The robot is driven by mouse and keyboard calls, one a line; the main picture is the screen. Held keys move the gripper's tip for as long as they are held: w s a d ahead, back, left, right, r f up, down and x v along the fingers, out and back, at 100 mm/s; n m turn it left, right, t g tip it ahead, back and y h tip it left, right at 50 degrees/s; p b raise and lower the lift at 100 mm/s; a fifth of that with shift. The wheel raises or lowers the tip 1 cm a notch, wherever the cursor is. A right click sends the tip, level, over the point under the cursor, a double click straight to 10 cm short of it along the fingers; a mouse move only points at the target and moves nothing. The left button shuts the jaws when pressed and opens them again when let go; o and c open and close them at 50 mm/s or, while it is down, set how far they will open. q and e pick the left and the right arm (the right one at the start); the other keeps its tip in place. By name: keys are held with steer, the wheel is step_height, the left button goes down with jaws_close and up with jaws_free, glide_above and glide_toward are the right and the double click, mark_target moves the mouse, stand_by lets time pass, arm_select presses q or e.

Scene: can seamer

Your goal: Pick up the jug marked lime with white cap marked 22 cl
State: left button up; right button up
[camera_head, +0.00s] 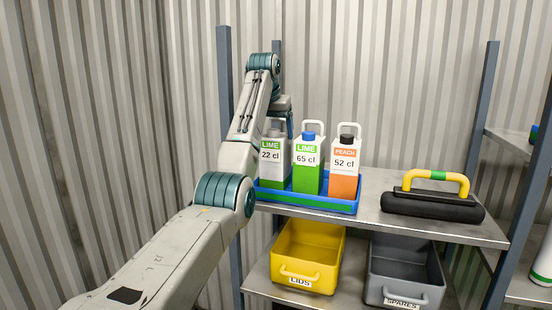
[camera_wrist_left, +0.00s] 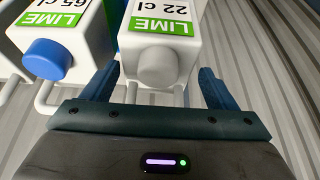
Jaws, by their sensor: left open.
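The jug marked LIME 22 cl (camera_head: 271,168) stands at the left end of a blue tray (camera_head: 318,202) on the upper shelf. It is white above and green below; its upper part is partly hidden by my left arm. In the left wrist view the same jug (camera_wrist_left: 160,25) shows its label and a pale, whitish cap (camera_wrist_left: 158,64). My left gripper (camera_head: 284,118) is at the top of this jug. In the wrist view the open left gripper (camera_wrist_left: 159,78) has one finger on each side of the cap; contact cannot be told. My right gripper is not in view.
The blue-capped LIME 65 cl jug (camera_head: 308,160) stands close beside it, then the PEACH 52 cl jug (camera_head: 345,165). A black object with a yellow handle (camera_head: 434,204) lies to the right. Yellow LIDS (camera_head: 308,254) and grey SPARES (camera_head: 404,272) bins sit below.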

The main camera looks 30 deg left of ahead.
arm_select(q)
steer(key=shift+w+d+f+p, duration=0.1)
steer(key=shift+w+f+p, duration=0.15)
steer(key=shift+f+p, duration=0.5)
steer(key=shift+p+x, duration=0.45)
steer(key=shift+x, duration=0.4)
steer(key=shift+w+f, duration=0.1)
steer(key=shift+f, duration=0.2)
steer(key=shift+r, duration=0.1)
steer(key=c, duration=1.3)
